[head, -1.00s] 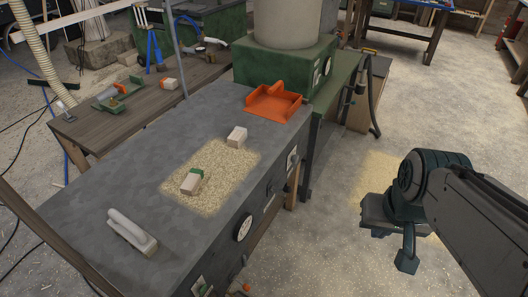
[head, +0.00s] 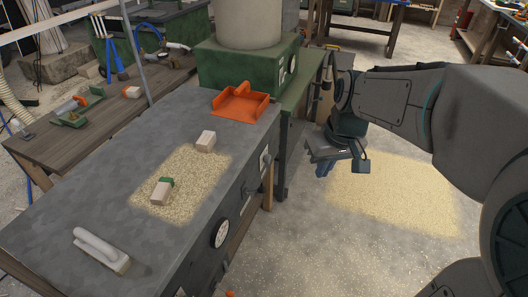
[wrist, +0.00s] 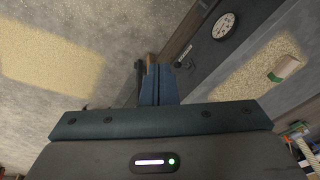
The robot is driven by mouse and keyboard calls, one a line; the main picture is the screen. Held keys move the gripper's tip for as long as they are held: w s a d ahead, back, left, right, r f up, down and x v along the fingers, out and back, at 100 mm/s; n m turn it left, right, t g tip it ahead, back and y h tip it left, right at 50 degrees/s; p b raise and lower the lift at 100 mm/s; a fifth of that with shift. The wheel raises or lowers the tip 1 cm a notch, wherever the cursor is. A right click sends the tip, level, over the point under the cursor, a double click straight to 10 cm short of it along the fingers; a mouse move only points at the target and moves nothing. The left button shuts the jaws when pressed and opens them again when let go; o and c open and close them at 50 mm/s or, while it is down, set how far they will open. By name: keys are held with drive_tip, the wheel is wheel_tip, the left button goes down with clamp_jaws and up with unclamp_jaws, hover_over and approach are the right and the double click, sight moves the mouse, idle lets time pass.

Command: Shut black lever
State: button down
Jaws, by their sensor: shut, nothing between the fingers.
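A small pale plate with a dark lever-like part (head: 264,160) sits on the front side of the grey bench (head: 110,215), near its far right end. It is too small to tell how the lever stands. My gripper (head: 323,168) hangs over the floor to the right of the bench, apart from it, pointing down. In the wrist view its blue fingers (wrist: 160,86) are together with nothing between them. A dark rod (wrist: 140,80) shows just left of the fingers; I cannot tell whether it is the lever.
A round gauge (head: 220,233) is on the bench side and also shows in the wrist view (wrist: 224,26). An orange tray (head: 240,104), wood blocks (head: 161,192) and a white-handled tool (head: 101,250) lie on top. A green machine (head: 245,70) stands behind. Sawdust-strewn floor (head: 390,200) is clear.

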drive_tip(key=w+a+f+n+b, duration=0.1)
drive_tip(key=w+a+f+n, duration=0.2)
drive_tip(key=w, duration=0.5)
drive_tip(key=w+a+f+n+g+y+b, duration=0.1)
drive_tip(key=w+a+f+n, duration=0.2)
drive_tip(key=w+a+f, duration=0.3)
drive_tip(key=w+a+f+n+g+y+b, duration=0.1)
drive_tip(key=w+a+f+n, duration=0.2)
drive_tip(key=w+f, duration=0.5)
drive_tip(key=w+a, duration=0.1)
drive_tip(key=w, duration=0.1)
drive_tip(key=shift+w+a, duration=0.3)
drive_tip(key=shift+a, duration=0.05)
drive_tip(key=shift+f, duration=0.1)
drive_tip(key=x, duration=0.4)
drive_tip(key=s+d+x, duration=0.1)
drive_tip(key=x, duration=0.7)
drive_tip(key=shift+s+d+f, duration=0.15)
drive_tip(key=shift+d+f, duration=0.1)
drive_tip(key=shift+d, duration=0.15)
drive_tip(key=shift+s+d+f, duration=0.15)
drive_tip(key=shift+d+f, duration=0.05)
drive_tip(key=shift+f, duration=0.25)
drive_tip(key=shift+f, duration=0.1)
